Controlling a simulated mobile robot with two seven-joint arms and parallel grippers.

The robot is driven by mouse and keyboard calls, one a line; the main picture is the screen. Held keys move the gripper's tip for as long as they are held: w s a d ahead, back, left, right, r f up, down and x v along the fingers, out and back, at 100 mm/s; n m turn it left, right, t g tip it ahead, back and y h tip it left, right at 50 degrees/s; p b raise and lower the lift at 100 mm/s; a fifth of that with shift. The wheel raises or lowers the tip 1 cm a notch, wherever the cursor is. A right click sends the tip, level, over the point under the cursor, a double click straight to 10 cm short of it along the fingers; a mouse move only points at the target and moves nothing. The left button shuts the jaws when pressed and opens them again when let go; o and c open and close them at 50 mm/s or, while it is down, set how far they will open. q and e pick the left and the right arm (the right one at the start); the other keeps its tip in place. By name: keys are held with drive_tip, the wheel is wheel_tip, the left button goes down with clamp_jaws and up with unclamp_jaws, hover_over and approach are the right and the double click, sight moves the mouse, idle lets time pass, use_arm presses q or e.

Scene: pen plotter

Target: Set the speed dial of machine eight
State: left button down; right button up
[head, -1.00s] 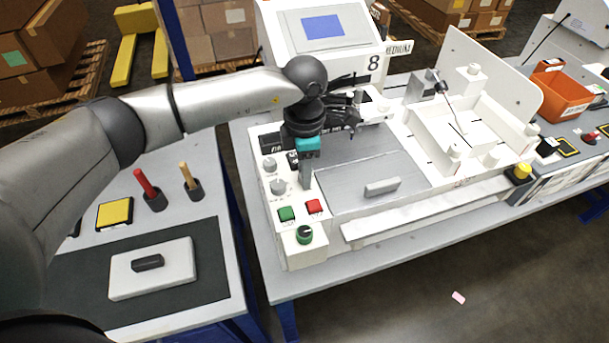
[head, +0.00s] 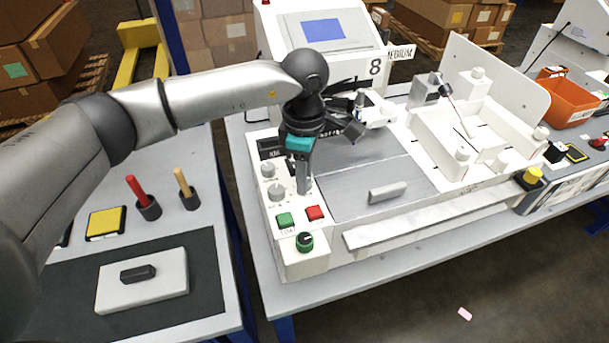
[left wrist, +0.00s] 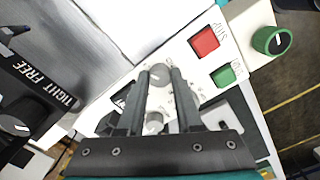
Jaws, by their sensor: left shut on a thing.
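Machine eight (head: 352,215) is the white plotter with an "8" on its screen housing and a "MEDIUM" card (head: 401,52) beside it. My left gripper (head: 303,190) points down onto its control panel at the left. In the left wrist view the fingers (left wrist: 161,74) are shut on a grey dial (left wrist: 158,73) with a pale mark. The gripper hides this dial in the head view, and I cannot read its lettering. Two other grey dials (head: 268,168) (head: 276,190) stand to the left of the gripper. My right gripper is not in view.
A green button (head: 285,220), a red button (head: 315,213) and a green knob (head: 305,242) lie just in front of the gripper. A grey bar handle (head: 387,192) is on the flat bed. A left table holds a red peg (head: 140,188) and a yellow pad (head: 106,222).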

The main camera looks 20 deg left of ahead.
use_arm(q)
drive_tip(key=shift+r, duration=0.1)
drive_tip(key=c, duration=0.9)
unclamp_jaws()
drive_tip(key=shift+o, duration=0.2)
wheel_tip(320, 180, up, 15)
drive_tip(key=shift+s, duration=0.1)
